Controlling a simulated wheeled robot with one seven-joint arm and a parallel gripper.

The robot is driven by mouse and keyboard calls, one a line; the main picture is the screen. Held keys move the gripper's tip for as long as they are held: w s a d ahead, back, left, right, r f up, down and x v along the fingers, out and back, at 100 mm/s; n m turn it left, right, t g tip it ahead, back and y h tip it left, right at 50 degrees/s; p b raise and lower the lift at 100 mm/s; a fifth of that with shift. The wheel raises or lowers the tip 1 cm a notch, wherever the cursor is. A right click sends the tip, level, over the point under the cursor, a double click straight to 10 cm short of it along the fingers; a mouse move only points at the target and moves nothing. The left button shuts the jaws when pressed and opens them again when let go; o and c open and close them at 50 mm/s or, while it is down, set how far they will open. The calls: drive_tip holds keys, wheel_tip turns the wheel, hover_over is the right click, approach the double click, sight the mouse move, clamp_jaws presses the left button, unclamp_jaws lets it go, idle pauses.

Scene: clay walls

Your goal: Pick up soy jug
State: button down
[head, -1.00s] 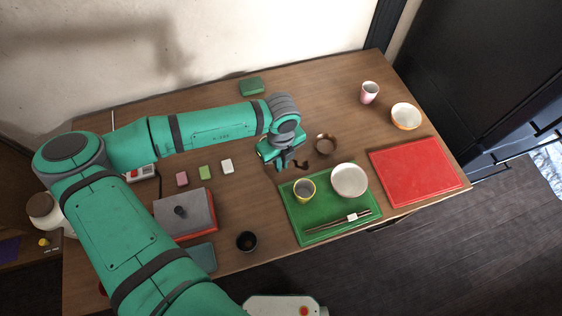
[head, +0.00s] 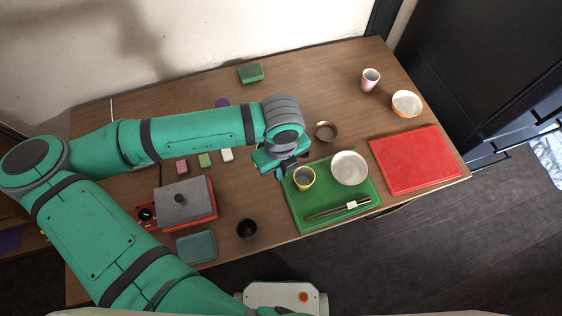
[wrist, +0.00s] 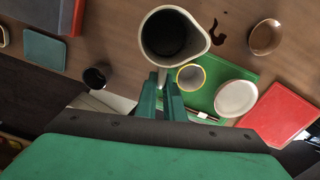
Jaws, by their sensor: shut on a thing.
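In the wrist view the soy jug (wrist: 150,52) is a pale, round, open-topped jug with a spout at its right and dark liquid inside. My gripper (wrist: 165,84) is shut on its near side, and both fingers reach up to its wall. In the head view my gripper (head: 283,172) is just left of the green tray's top left corner. The jug is hidden there behind my wrist. I cannot tell how high it is held.
The green tray (head: 300,217) holds a yellow-rimmed cup (head: 304,179), a white bowl (head: 349,168) and chopsticks (head: 338,209). A dark spill (wrist: 217,32) and a brown bowl (head: 326,131) lie near. A red mat (head: 415,160) is at right; a black cup (head: 247,229) stands near the front edge.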

drive_tip(key=shift+s+r, duration=0.35)
drive_tip(key=shift+s, duration=0.4)
drive_tip(key=shift+s+r, duration=0.35)
drive_tip(key=shift+s, duration=0.4)
drive_tip(key=shift+s, duration=0.1)
idle(1.6)
idle(0.5)
